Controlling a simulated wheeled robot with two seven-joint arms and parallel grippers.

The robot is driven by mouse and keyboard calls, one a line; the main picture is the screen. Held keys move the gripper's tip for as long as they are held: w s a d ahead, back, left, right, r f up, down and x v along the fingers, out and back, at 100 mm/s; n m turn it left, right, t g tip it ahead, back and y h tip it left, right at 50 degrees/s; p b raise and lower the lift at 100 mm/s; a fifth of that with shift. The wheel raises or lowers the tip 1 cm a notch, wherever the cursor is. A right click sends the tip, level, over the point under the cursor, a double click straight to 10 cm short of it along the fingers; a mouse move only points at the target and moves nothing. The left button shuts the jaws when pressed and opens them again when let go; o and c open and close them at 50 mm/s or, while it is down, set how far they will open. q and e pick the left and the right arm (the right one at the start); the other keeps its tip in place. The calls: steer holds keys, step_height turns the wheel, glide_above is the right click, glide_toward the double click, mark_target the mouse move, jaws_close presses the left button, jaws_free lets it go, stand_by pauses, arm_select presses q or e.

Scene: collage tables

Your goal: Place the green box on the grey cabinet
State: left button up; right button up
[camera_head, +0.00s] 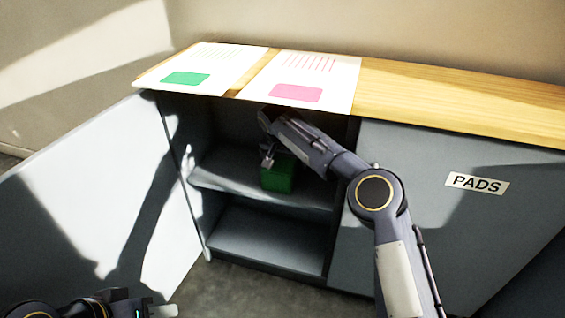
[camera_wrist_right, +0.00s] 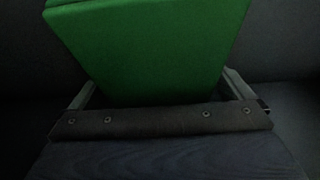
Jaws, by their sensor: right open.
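The green box (camera_head: 278,175) rests on the middle shelf inside the open grey cabinet (camera_head: 265,238). My right arm reaches in over the shelf, and its gripper (camera_head: 268,157) is at the box, partly hidden by the arm. In the right wrist view the green box (camera_wrist_right: 150,50) fills the upper middle. The fingers of my right gripper (camera_wrist_right: 160,92) stand apart on either side of it, open; I cannot tell whether they touch it. My left gripper (camera_head: 160,311) is at the bottom left edge, away from the box, mostly cut off.
The cabinet's left door (camera_head: 95,195) stands open. The right door, with a PADS label (camera_head: 477,183), is shut. On the wooden top (camera_head: 450,100) lie a sheet with a green patch (camera_head: 187,78) and one with a pink patch (camera_head: 295,93). The top's right part is bare.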

mark_target(271, 181)
steer(key=shift+r, duration=0.4)
steer(key=shift+s+r+p, duration=0.1)
steer(key=shift+r+p, duration=0.55)
steer(key=shift+r, duration=0.2)
steer(key=s+a, duration=0.1)
steer(key=s, duration=0.2)
steer(key=s+a+p, duration=0.1)
steer(key=s, duration=0.3)
steer(key=s+a+p, duration=0.1)
steer(key=s, duration=0.2)
steer(key=shift+s+a, duration=0.25)
steer(key=shift+s+a+f, duration=0.15)
steer(key=shift+s+a, duration=0.05)
steer(key=shift+s, duration=0.4)
